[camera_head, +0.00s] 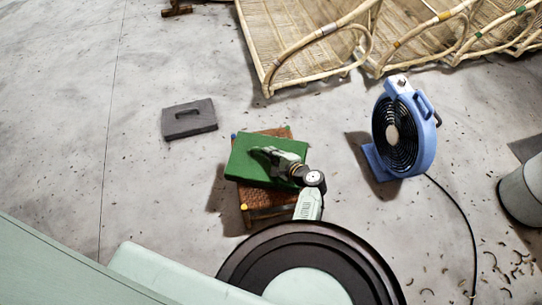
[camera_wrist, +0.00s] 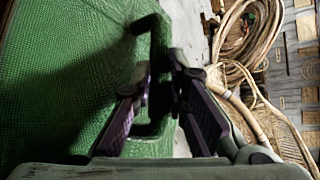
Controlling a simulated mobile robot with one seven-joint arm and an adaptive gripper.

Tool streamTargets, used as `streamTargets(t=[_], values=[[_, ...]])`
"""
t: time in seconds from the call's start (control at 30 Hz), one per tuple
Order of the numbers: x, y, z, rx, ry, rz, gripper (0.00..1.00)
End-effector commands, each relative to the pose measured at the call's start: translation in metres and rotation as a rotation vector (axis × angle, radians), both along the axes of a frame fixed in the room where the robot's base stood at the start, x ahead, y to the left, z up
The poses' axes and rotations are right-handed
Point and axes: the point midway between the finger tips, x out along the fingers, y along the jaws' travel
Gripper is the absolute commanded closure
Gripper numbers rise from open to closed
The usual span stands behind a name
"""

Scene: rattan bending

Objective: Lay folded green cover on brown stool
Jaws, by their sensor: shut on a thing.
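The folded green cover (camera_head: 249,171) is a flat green slab over the stool in the head view. It covers much of the stool's top, and I cannot tell whether it touches the top. The brown stool (camera_head: 258,196) has a woven seat that shows past the cover at the back and front. My gripper (camera_head: 262,153) is above the cover. In the wrist view the green textured cover (camera_wrist: 55,70) fills the left side, and my gripper (camera_wrist: 165,85) is shut on its raised green handle-like strip.
A dark grey slab with a handle (camera_head: 189,118) lies on the floor at left. A blue fan (camera_head: 403,130) stands at right, its black cable running forward. Rattan frames (camera_head: 310,45) lie at the back. A grey cylinder (camera_head: 523,192) stands at far right.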

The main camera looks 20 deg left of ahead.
Motion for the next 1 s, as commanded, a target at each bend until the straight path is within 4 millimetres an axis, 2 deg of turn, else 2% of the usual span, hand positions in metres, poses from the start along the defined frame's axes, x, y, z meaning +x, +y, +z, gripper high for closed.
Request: streamTargets(t=[0.17,0.2,0.47,0.8,1.0], values=[[0.001,0.0,0.0,0.001,-0.001,-0.001,1.0],[0.0,0.0,0.0,0.0,0.001,0.0,0.83],[0.0,0.0,0.0,0.0,0.0,0.0,0.66],[-0.001,-0.001,0.002,-0.001,0.0,-0.001,0.66],[-0.013,-0.024,0.011,-0.001,0.001,-0.005,0.66]])
